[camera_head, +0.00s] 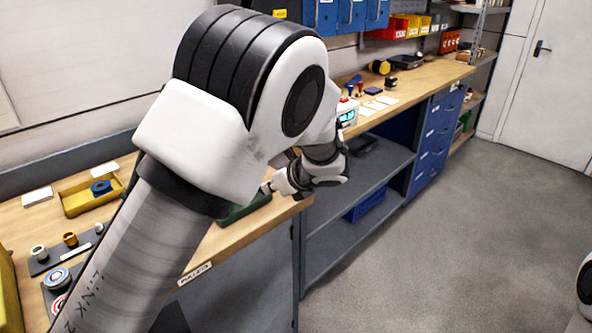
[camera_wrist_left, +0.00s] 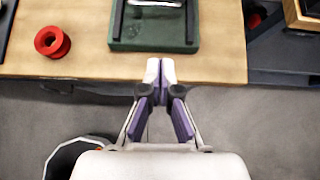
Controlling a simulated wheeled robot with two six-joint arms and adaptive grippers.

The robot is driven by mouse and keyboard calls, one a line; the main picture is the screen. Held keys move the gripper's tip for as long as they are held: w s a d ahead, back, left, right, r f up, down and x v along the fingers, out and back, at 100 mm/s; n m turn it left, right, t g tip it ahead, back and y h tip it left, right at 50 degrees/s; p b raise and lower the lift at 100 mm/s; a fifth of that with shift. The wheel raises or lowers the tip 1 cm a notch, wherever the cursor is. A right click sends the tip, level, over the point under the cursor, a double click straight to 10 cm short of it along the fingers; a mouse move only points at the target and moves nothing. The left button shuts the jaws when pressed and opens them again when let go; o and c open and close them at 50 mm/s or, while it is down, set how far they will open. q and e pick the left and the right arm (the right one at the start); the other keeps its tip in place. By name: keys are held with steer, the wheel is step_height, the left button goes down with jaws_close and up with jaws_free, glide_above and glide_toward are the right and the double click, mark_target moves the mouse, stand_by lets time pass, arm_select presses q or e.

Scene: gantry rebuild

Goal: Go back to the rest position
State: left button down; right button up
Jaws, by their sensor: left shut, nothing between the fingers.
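My left arm reaches in from the left across the head view, and its upper links cover much of the bench. My left gripper (camera_head: 268,188) is small and partly hidden there, close to a green tray (camera_head: 232,217). In the left wrist view the gripper (camera_wrist_left: 160,68) is shut and empty. Its fingertips overlap the wooden bench's front edge in the picture, just below the green tray (camera_wrist_left: 155,46). I cannot tell the height above the bench. My right gripper is out of view; only a white part of an arm shows at the lower right.
The wooden bench (camera_head: 225,236) runs along the wall. A red spool (camera_wrist_left: 52,42) lies left of the green tray. A yellow tray (camera_head: 75,207) and several small parts stand at the bench's left. Grey shelving (camera_head: 335,220) stands beyond. Open floor (camera_head: 460,220) lies to the right.

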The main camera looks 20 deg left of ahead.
arm_select(q)
steer(key=s+d+f+n+g+h, duration=0.1)
steer(key=s+d+f+n+h, duration=0.15)
steer(key=s+f, duration=0.4)
steer(key=s+d+f+n+g+h, duration=0.1)
steer(key=s+f+n+g+h, duration=0.2)
steer(key=f, duration=0.7)
steer(key=s+d+f+n+h, duration=0.2)
steer(key=s+f+n, duration=0.1)
steer(key=s+f, duration=0.5)
steer(key=s+f+n+h, duration=0.1)
steer(key=s+f+n, duration=0.4)
steer(key=s+n, duration=0.2)
steer(key=s+f+n, duration=0.4)
steer(key=s+n, duration=0.3)
steer(key=s, duration=0.4)
steer(key=shift+s+a+f+h, duration=0.15)
steer(key=shift+f+h, duration=0.2)
